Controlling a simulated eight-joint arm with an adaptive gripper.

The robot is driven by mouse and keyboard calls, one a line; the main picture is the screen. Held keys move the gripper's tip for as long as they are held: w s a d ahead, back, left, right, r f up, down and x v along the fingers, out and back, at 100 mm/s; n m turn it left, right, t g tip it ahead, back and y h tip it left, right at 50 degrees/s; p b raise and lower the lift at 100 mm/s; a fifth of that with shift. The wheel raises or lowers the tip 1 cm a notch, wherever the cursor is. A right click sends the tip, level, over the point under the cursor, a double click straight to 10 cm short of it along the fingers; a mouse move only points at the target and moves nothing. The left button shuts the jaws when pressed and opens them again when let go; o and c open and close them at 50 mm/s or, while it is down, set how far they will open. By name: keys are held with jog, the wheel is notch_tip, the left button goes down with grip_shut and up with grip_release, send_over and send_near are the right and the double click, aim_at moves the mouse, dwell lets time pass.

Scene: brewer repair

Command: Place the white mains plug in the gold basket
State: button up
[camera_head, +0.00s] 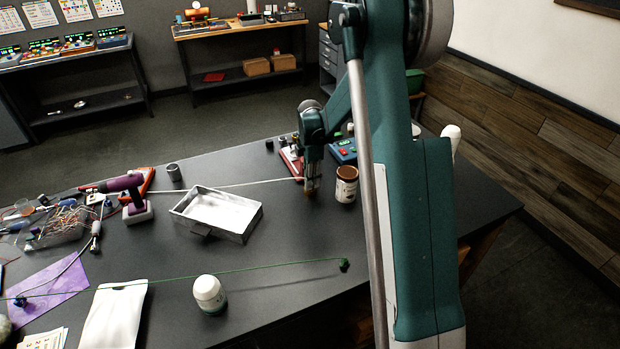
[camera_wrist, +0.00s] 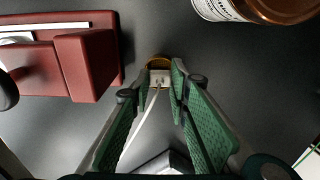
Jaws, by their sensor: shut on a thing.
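The white mains plug (camera_wrist: 160,78) is between the fingertips of my gripper (camera_wrist: 162,84) in the wrist view, and its white cable (camera_wrist: 139,128) trails down the picture. The gold basket (camera_wrist: 157,61) shows as a round gold rim right at the plug; the plug covers part of it. I cannot tell whether the plug is inside the rim or just above it. In the head view my gripper (camera_head: 312,178) points down low over the dark table, left of a brown-lidded jar. The plug is hidden there.
The brown-lidded jar (camera_head: 346,184) stands close on the right. A dark red object (camera_wrist: 88,62) is close on the left. A metal tray (camera_head: 246,231), a purple drill (camera_head: 128,190) and a white-capped bottle (camera_head: 209,294) stand farther left. A green cord (camera_head: 240,271) crosses the front.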

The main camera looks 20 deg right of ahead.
jog(key=shift+f, duration=0.3)
jog(key=o, duration=1)
jog(key=shift+c, duration=0.2)
jog(key=shift+r, duration=0.1)
jog(key=shift+r+p, duration=0.9)
jog(key=shift+r, duration=2.55)
